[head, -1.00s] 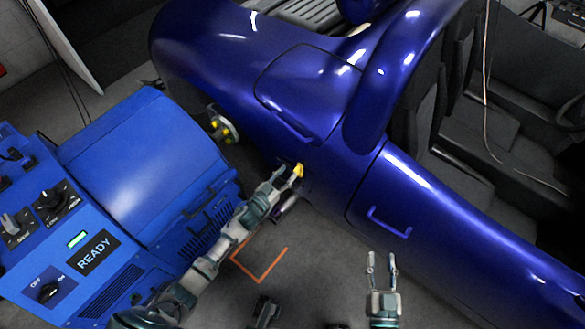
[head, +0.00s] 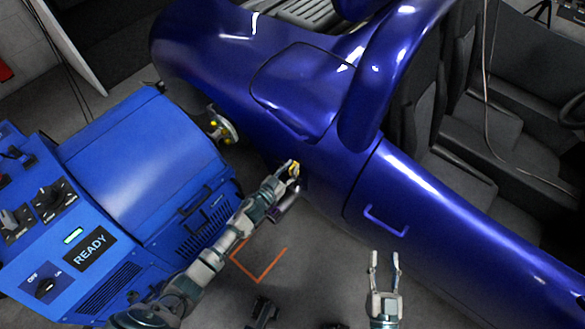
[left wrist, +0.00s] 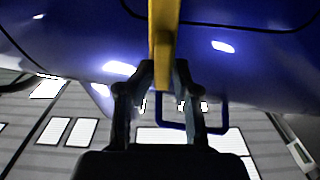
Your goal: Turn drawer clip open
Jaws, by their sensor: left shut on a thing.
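The yellow clip (head: 296,171) is on the side of the blue car body (head: 240,90), low behind the wheel hub. My left gripper (head: 291,168) is shut on it. In the left wrist view the yellow clip (left wrist: 164,30) runs upright between the two dark fingertips of my left gripper (left wrist: 163,75). My right gripper (head: 384,262) is open and empty, over the floor and apart from the car body.
A blue dynamometer cabinet (head: 135,165) with dials and a READY display (head: 90,250) stands at the left. The wheel hub (head: 221,126) is between it and the car. A blue handle (head: 386,220) sticks out from the side panel. An orange corner mark (head: 262,277) lies on the floor.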

